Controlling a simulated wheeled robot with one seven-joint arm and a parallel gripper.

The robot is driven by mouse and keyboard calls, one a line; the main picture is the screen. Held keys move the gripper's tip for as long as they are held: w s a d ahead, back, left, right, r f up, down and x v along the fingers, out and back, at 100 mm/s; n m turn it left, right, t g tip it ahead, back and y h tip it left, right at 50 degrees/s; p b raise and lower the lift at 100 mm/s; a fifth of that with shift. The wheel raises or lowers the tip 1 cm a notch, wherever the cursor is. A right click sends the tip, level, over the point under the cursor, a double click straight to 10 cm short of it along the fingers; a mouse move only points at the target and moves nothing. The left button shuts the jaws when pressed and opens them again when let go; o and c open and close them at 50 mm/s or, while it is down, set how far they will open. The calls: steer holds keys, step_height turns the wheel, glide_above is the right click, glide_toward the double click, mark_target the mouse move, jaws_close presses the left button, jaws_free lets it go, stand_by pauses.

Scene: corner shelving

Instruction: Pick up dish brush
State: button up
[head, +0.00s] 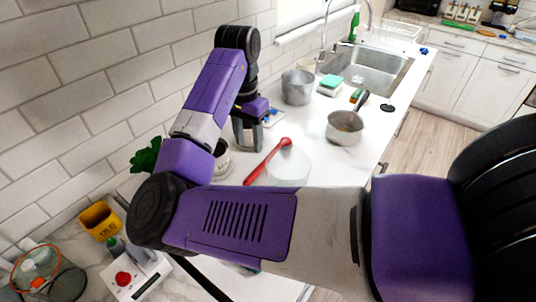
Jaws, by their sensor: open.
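My gripper (248,146) points down over the counter near the tiled wall, with its two dark fingers apart and nothing seen between them. I cannot clearly make out a dish brush. A red long-handled utensil (266,162), which looks like a spoon, lies to the right of the gripper against a white round dish (290,166). My arm hides part of the counter in front.
A grey metal pot (297,88) and a saucepan (344,128) stand right of the gripper. A green plant (146,156) and a yellow container (100,221) are at left.

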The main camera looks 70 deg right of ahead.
mark_target(250, 178)
steer(key=f+b, duration=0.4)
steer(key=w+f+b, duration=0.1)
steer(key=f+b, duration=0.1)
steer(key=shift+f, duration=0.4)
steer(key=shift+s+d+f+p, duration=0.1)
steer(key=shift+f+p, duration=0.15)
steer(key=shift+f, duration=1.65)
steer(key=shift+s+d+f+p, duration=0.1)
steer(key=shift+f+p, duration=0.1)
steer(key=shift+f, duration=1.7)
jaws_close()
